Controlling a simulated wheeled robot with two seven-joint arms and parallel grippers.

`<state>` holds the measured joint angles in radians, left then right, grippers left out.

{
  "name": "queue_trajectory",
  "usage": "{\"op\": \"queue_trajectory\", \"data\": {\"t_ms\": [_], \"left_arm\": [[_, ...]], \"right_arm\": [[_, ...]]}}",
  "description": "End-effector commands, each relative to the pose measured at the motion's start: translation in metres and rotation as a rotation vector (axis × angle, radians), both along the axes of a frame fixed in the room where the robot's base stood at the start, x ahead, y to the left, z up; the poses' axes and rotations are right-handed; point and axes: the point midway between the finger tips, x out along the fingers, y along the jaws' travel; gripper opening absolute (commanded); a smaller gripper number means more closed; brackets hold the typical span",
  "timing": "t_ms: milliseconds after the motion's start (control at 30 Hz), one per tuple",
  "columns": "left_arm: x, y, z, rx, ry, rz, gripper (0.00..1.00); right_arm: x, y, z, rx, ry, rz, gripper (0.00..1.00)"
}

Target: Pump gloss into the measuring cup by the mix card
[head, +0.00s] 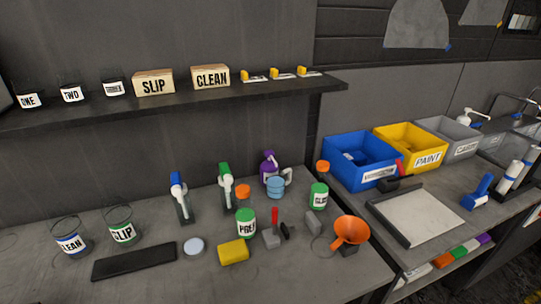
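No bottle in the head view carries a label I can read as gloss, and I cannot pick out a mix card. A purple bottle (269,167) stands at the back of the bench. A white pump-top bottle (470,117) stands at the far right by the sink. Small dark cups labelled ONE (29,101), TWO (72,94) and apparently THREE (113,89) stand on the shelf. Neither of my grippers is in view.
A black slab (134,262), yellow sponge (233,252) and orange funnel (350,231) lie in front. Blue (345,146), yellow (408,136) and grey (450,127) bins line the right-hand bench.

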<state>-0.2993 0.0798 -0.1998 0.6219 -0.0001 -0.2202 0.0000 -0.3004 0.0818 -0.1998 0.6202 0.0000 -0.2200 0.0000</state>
Motion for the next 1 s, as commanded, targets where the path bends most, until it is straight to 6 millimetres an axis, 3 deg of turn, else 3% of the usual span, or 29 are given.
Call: {"op": "queue_trajectory", "data": {"t_ms": [67,467,1000], "left_arm": [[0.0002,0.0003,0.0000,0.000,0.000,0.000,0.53],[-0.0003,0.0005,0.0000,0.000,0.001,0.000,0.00],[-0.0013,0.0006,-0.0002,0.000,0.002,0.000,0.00]], "right_arm": [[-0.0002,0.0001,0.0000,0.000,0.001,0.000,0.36],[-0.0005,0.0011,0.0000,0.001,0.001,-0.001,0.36],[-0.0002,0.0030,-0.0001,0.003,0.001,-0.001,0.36]]}}
